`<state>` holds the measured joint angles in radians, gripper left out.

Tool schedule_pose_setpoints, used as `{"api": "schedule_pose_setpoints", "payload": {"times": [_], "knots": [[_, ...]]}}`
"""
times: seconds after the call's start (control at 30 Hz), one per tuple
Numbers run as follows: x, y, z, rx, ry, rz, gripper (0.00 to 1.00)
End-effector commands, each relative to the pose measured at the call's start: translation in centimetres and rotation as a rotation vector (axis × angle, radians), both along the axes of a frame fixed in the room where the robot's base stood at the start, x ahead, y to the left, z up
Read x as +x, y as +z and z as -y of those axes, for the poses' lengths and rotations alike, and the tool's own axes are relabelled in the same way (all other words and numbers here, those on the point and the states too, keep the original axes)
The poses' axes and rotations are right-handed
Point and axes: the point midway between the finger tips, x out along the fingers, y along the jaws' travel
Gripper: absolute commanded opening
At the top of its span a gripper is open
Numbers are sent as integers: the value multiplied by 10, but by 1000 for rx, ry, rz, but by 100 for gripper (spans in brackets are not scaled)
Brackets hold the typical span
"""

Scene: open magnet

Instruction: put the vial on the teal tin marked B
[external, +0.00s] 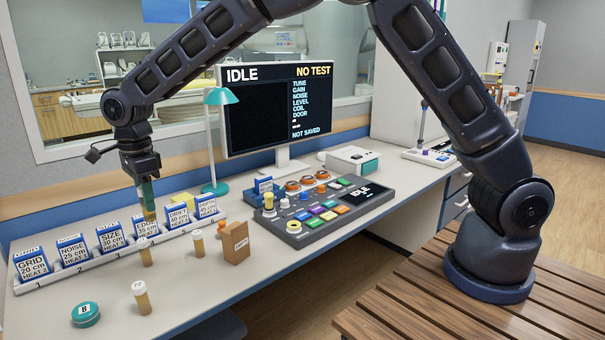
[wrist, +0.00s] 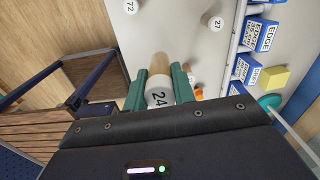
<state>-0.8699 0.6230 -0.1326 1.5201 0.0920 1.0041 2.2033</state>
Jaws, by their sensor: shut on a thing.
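The teal tin marked B (external: 86,314) sits on the near left of the table with a white label on top. My gripper (external: 147,196) is shut on an amber vial (external: 149,214), held above the table in front of the card rack. In the wrist view my gripper (wrist: 160,88) has the vial (wrist: 158,92) between its teal fingers, and its white cap reads 24. The tin is apart from the held vial, nearer and to the left in the external view. I cannot make out the tin in the wrist view.
Other capped vials stand nearby: one marked 72 (external: 141,297), one behind it (external: 145,251), and more to the right (external: 197,242). A brown box (external: 236,242) stands beside them. The long white rack (external: 98,262) holds several blue cards. A control panel (external: 320,210) lies right.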

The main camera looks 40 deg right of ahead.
Motion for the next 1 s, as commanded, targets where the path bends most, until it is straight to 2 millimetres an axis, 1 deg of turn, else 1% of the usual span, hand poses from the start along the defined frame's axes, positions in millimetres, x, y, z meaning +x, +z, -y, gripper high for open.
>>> {"api": "schedule_pose_setpoints", "payload": {"times": [0.03,0.17,0.2,0.3,0.4,0.5,0.63,0.77,0.87,1.0], "knots": [[5,1,-16,0,-4,1,3],[14,8,-60,1,-25,1,3],[16,11,-74,1,-32,1,3],[19,17,-107,2,-46,2,3],[18,21,-137,1,-57,1,3],[16,25,-160,1,-67,1,3],[13,28,-180,1,-75,1,3],[10,29,-189,0,-79,0,3],[10,19,-191,-2,-81,-2,3],[9,-8,-191,-3,-81,-3,3]]}}
